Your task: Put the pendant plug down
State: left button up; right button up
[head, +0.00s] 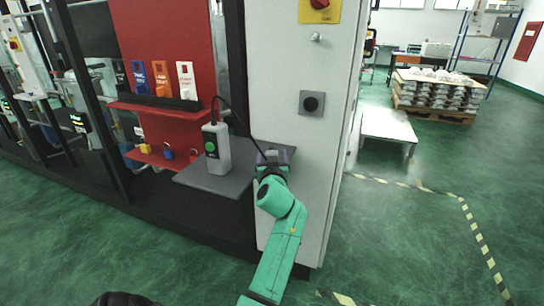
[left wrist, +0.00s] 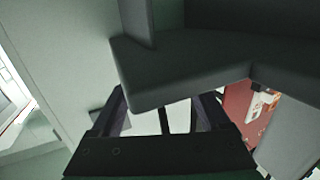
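The pendant (head: 217,150), a light grey box with a green button, stands upright on a dark grey shelf (head: 205,183) in the head view. Its black cable (head: 240,122) arcs from the top over to my left gripper (head: 272,160). That gripper is at the shelf's right end, close to the cabinet front. It appears shut on the pendant plug at the cable's end; the plug is mostly hidden by the fingers. In the left wrist view the fingers (left wrist: 163,105) stand apart, their tips partly covered by a large dark grey shape. My right gripper is out of view.
A red panel (head: 150,40) with coloured tags and padlocks is at the left. Green floor and a loaded pallet (head: 435,112) lie at the right.

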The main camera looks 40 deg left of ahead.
pick_arm(q)
jog(key=shift+r, duration=0.1)
jog(key=shift+s+d+r+p, duration=0.15)
jog(key=shift+d+r+p, duration=0.05)
jog(key=shift+r+p, duration=0.6)
jog(key=v, duration=0.4)
jog(key=b+v, duration=0.1)
jog(key=v, duration=0.2)
jog(key=shift+s+f, duration=0.1)
jog(key=shift+f, duration=0.2)
